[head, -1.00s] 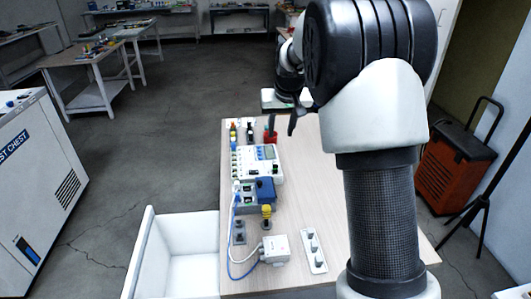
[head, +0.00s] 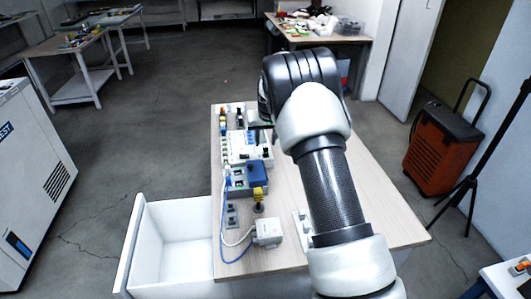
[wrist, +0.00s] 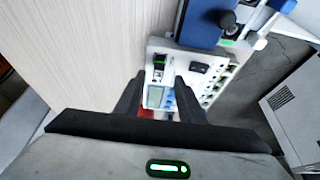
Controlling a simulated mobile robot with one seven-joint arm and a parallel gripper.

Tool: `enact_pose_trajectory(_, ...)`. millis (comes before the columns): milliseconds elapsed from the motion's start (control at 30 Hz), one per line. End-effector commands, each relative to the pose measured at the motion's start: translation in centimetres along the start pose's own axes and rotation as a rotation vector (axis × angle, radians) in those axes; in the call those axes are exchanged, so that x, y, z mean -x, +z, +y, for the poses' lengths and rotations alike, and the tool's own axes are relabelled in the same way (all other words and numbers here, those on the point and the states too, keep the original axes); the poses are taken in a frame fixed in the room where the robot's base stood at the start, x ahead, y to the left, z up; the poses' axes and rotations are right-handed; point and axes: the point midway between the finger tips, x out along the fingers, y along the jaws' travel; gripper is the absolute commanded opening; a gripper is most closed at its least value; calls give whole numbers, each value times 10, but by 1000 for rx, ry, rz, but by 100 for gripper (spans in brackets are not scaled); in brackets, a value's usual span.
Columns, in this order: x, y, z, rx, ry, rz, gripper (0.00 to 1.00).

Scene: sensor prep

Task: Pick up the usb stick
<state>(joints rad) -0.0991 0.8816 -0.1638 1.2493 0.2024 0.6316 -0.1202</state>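A small black piece with a green mark (wrist: 160,65) sits at the near corner of a white instrument (wrist: 174,50). It may be the usb stick, but it is too small to be sure. In the head view it shows as a dark spot (head: 265,152) on the instrument's right side. My gripper (wrist: 156,82) is open above the instrument, with nothing visible between its fingers. The black piece appears just beyond the fingertips, between their lines. In the head view my arm hides most of the gripper.
A blue box (head: 257,173) stands on the near side of the instrument. A yellow-topped connector (head: 258,195), a white cabled box (head: 267,232) and a grey plate (head: 232,215) are nearer. An open white drawer (head: 130,248) juts left. The tabletop's right side (head: 385,190) is clear.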

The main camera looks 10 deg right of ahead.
Motion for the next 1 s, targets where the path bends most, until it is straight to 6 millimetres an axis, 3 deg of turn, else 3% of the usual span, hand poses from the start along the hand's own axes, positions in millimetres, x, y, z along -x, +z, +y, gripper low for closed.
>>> enact_pose_trajectory(333,-45,3,3,0,1,-1,36)
enact_pose_trajectory(667,-52,2,3,0,0,0,36)
enact_pose_trajectory(867,-51,2,3,0,0,0,2)
enact_pose_trajectory(1000,-51,2,3,1,0,0,0)
